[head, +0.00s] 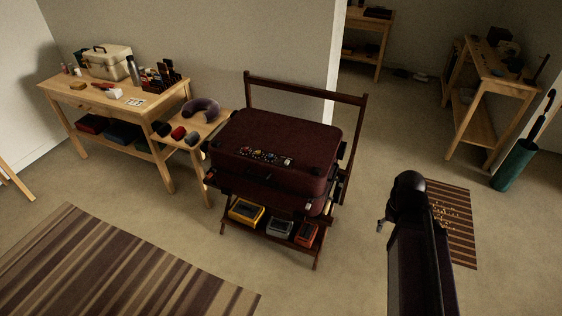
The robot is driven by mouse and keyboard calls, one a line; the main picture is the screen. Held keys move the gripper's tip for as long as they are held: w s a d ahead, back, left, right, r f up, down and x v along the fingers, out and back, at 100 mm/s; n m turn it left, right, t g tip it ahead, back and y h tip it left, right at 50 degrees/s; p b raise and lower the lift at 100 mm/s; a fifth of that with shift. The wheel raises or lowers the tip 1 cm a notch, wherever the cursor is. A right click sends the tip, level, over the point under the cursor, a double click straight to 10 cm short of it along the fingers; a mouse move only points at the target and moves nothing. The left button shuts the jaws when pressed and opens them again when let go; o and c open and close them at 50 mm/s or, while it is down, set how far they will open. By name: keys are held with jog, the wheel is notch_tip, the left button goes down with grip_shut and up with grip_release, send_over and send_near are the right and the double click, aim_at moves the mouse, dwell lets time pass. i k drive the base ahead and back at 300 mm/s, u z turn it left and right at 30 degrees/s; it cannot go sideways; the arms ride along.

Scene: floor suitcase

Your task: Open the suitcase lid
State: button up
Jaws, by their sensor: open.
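The dark maroon suitcase (275,140) lies flat on a dark wooden luggage stand (361,130) in the middle of the head view. Its lid looks shut, with small colourful stickers (262,156) near the front edge. The front seam is dark, and any latch detail is too small to tell. My arm rises from the bottom right. My gripper (382,226) shows only as a small tip left of the arm, open and apart from the suitcase, to its right and nearer to me. Most of the gripper is hidden behind the arm.
Yellow, grey and orange boxes (246,211) sit on the stand's lower shelf. A cluttered wooden table (60,84) and a small side table (213,124) stand at left. A striped rug (110,265) lies front left and a mat (455,215) lies right. Floor right of the stand is clear.

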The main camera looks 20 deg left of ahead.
aim_at(314, 150)
jog(key=z, duration=0.15)
jog(key=k, duration=0.55)
jog(key=u, duration=0.8)
jog(key=i, duration=1)
jog(key=u, duration=0.05)
